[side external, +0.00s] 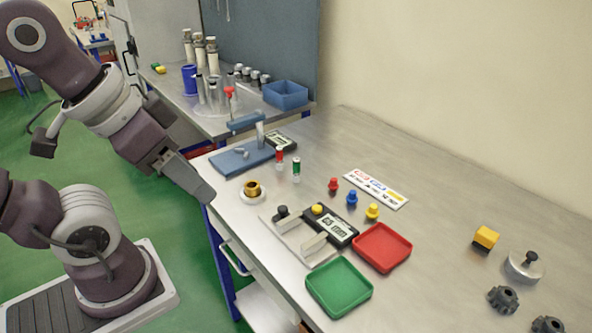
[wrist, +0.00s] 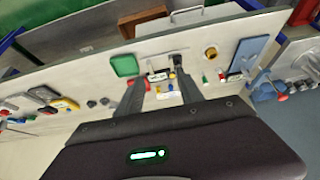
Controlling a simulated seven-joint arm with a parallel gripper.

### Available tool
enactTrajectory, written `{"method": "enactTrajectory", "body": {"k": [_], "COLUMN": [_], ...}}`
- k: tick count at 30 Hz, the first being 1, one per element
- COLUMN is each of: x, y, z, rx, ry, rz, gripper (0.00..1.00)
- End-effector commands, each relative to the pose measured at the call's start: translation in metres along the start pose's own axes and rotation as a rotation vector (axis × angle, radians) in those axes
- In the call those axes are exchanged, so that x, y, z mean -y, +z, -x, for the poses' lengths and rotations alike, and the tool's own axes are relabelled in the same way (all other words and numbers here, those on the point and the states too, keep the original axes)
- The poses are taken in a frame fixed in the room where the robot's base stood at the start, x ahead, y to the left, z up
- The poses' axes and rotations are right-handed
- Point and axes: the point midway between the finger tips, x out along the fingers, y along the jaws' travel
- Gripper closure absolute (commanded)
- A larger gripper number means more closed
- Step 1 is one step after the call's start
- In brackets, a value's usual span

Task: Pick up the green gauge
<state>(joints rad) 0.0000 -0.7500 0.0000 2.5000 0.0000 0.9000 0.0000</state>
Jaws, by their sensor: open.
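The green gauge (side external: 296,168) is a small upright cylinder with a green band and a pale lower part, standing on the metal bench. A similar red gauge (side external: 280,158) stands close to its left. In the wrist view a small green piece that looks like the green gauge (wrist: 221,76) lies right of my fingers, small and unclear. My gripper (side external: 203,190) is above the bench's left edge, left of the green gauge and apart from it. In the wrist view my gripper (wrist: 160,72) has its two fingers spread with nothing held between them.
A brass ring on a white base (side external: 252,191) stands between my gripper and the gauges. A blue stand (side external: 244,156) is behind. The bench's back right is clear.

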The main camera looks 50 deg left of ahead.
Motion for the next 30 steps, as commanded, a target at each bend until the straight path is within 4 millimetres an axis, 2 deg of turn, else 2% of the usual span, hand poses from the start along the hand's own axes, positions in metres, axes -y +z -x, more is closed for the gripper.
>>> {"method": "enactTrajectory", "body": {"k": [6, 8, 11, 13, 15, 17, 18, 20, 21, 24, 25, 27, 30], "x": [0.000, 0.001, 0.008, 0.021, 0.039, 0.058, 0.072, 0.095, 0.108, 0.137, 0.144, 0.154, 0.161], "y": [-0.001, -0.010, -0.054, -0.099, -0.142, -0.174, -0.192, -0.212, -0.222, -0.231, -0.232, -0.232, -0.230], "z": [0.000, 0.001, -0.003, -0.016, -0.041, -0.070, -0.093, -0.131, -0.155, -0.210, -0.223, -0.245, -0.262], "rx": [0.001, 0.014, 0.075, 0.138, 0.198, 0.245, 0.274, 0.311, 0.331, 0.365, 0.371, 0.381, 0.386], "ry": [0.000, 0.001, -0.001, -0.017, -0.049, -0.090, -0.122, -0.178, -0.215, -0.302, -0.322, -0.359, -0.385], "rz": [0.004, 0.040, 0.222, 0.425, 0.636, 0.813, 0.928, 1.089, 1.185, 1.374, 1.416, 1.488, 1.535], "gripper": [0.56, 0.56, 0.56, 0.56, 0.56, 0.56, 0.56, 0.56, 0.56, 0.56, 0.56, 0.56, 0.56]}}
